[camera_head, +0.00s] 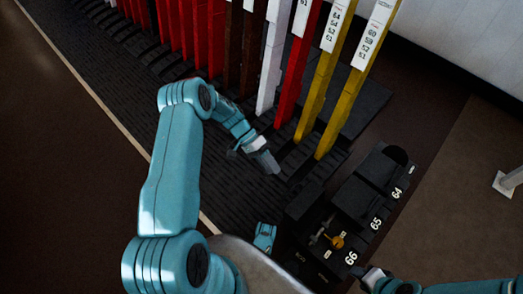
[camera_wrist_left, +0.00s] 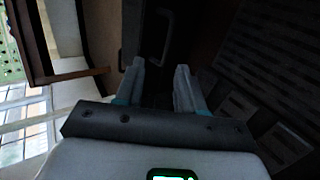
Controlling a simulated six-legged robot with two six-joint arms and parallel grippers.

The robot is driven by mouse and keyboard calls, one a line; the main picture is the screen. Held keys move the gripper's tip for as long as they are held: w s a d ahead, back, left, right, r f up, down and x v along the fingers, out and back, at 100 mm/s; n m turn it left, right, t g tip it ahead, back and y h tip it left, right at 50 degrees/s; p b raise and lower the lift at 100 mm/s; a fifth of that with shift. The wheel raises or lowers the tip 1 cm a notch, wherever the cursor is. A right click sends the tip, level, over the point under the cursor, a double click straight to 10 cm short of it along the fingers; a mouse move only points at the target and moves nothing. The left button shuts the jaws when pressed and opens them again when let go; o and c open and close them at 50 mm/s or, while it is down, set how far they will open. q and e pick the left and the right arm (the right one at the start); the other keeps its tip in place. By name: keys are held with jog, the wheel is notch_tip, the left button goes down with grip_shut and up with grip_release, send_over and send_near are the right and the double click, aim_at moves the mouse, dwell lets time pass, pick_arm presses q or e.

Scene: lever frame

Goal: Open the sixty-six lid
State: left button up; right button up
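The box numbered 66 (camera_head: 318,252) is a black case at the bottom, right of centre, in the head view. A brass-yellow fitting (camera_head: 337,241) and small white marks show on it.
Black boxes numbered 65 (camera_head: 356,203) and 64 (camera_head: 380,172) stand beyond box 66 in a row. Red, white and yellow levers (camera_head: 345,75) rise behind my left gripper. A handle (camera_wrist_left: 161,38) shows in the left wrist view.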

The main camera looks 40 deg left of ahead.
pick_arm(q)
jog(key=v, duration=0.5)
jog(key=shift+a+r+p, duration=0.15)
jog(key=shift+a+p, duration=0.15)
jog(key=shift+p, duration=0.1)
pick_arm(e)
jog(key=shift+s+a+r, duration=0.1)
jog(key=shift+s+r, duration=0.4)
jog(key=shift+r, duration=0.15)
